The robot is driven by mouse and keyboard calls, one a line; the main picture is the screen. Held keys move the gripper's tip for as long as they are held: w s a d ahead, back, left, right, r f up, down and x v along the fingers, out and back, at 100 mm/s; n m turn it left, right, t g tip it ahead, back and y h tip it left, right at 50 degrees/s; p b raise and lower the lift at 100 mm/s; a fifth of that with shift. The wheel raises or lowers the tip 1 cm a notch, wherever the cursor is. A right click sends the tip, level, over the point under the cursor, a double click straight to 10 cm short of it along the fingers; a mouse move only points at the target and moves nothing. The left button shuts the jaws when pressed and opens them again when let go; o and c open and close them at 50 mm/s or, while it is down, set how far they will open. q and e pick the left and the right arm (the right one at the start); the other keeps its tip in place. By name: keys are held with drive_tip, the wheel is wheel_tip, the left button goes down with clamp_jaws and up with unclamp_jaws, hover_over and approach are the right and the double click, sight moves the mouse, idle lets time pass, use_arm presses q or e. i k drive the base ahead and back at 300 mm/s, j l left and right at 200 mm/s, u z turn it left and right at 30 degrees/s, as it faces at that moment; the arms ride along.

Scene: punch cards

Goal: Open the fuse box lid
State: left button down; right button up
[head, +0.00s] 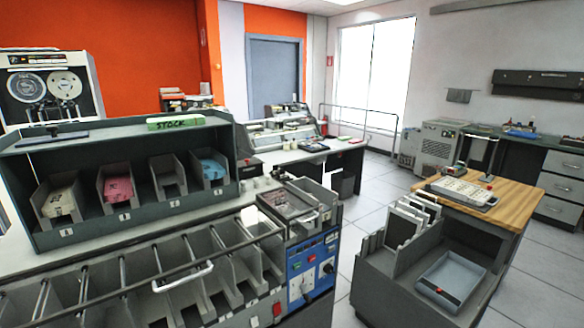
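I see nothing labelled as a fuse box. I cannot tell whether this cover is the fuse box lid. Neither of my grippers shows in the head view.
A card rack (120,225) marked STOCK holds coloured card bins on the left, above a row of open sorter pockets (190,262). A wood-topped cart (512,203) and a grey tray (452,279) stand at the right. Tiled floor (372,200) shows between.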

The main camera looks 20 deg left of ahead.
sight(247, 165)
drive_tip(key=i+u, duration=0.15)
drive_tip(key=u, duration=0.3)
drive_tip(key=i+l+u, duration=0.1)
drive_tip(key=u, duration=0.3)
drive_tip(key=i+l+u, duration=0.1)
drive_tip(key=u, duration=0.35)
